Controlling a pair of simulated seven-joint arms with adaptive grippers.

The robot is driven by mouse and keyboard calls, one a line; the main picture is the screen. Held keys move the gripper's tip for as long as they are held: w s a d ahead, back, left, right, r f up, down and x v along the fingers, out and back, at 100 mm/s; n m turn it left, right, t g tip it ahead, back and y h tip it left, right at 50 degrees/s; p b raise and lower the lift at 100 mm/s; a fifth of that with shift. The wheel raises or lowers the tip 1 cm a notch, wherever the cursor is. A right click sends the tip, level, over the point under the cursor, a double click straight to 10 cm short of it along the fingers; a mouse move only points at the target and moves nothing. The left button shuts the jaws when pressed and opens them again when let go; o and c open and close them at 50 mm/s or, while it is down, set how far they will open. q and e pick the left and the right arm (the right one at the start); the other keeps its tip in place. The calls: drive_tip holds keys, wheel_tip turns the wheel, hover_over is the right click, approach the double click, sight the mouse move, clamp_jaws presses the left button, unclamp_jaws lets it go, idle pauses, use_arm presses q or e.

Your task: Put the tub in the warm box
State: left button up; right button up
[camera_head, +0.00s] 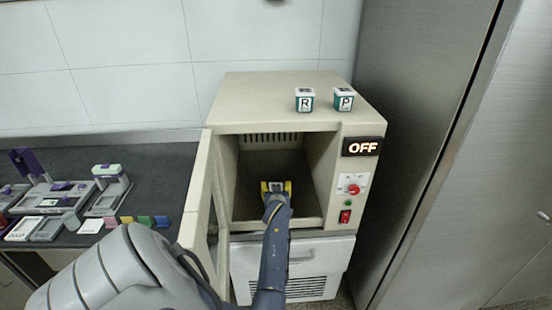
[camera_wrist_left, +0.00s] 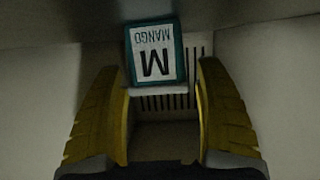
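The warm box (camera_head: 250,95) is a beige cabinet with its door (camera_head: 196,195) swung open to the left. My left gripper (camera_head: 276,187) has yellow fingers and is inside the box's chamber, low near the floor. The tub (camera_wrist_left: 155,55) has a teal edge and a white label reading M and MANGO. It is at the fingertips, inside the chamber. In the head view the gripper largely hides it. My right gripper is not in view.
Two similar tubs, marked R (camera_head: 305,100) and P (camera_head: 343,99), stand on top of the box. The display (camera_head: 362,147) reads OFF, above a red knob (camera_head: 354,189) and red switch (camera_head: 345,216). A dark counter (camera_head: 150,170) with several devices is at left; a metal cabinet (camera_head: 425,100) at right.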

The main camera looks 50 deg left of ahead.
use_arm(q)
drive_tip(key=shift+r, duration=0.1)
drive_tip(key=shift+r, duration=0.15)
drive_tip(key=shift+v, duration=3.75)
